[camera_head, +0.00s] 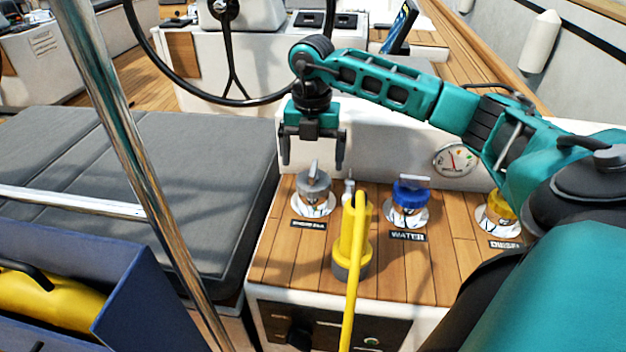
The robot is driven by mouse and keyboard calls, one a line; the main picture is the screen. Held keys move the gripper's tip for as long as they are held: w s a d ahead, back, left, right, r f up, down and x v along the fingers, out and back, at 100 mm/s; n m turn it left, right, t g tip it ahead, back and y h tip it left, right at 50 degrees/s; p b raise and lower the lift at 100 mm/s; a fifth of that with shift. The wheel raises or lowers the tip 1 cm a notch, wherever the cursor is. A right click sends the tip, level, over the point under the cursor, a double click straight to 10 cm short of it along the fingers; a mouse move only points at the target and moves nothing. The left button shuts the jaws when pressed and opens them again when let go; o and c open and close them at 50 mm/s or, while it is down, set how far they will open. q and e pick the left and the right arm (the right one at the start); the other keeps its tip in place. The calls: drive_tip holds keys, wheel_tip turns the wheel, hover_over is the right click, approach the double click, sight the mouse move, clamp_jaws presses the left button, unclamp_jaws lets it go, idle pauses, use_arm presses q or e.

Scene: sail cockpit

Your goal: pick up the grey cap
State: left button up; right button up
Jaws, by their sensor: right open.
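My left gripper is not in view.
A blue cap (409,193) labelled WATER and a yellow cap (501,209) stand to the right. A yellow pump-like tool (353,240) stands close in front. A steel pole (135,160), grey cushion (190,190) and blue box (140,300) are at left. The steering wheel is behind.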

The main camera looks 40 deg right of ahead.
sight(313, 167)
drive_tip(key=shift+s+f+b, duration=0.15)
drive_tip(key=shift+f+b, duration=0.35)
drive_tip(key=shift+f, duration=2.3)
drive_tip(key=shift+c, duration=0.3)
drive_tip(key=c, duration=1)
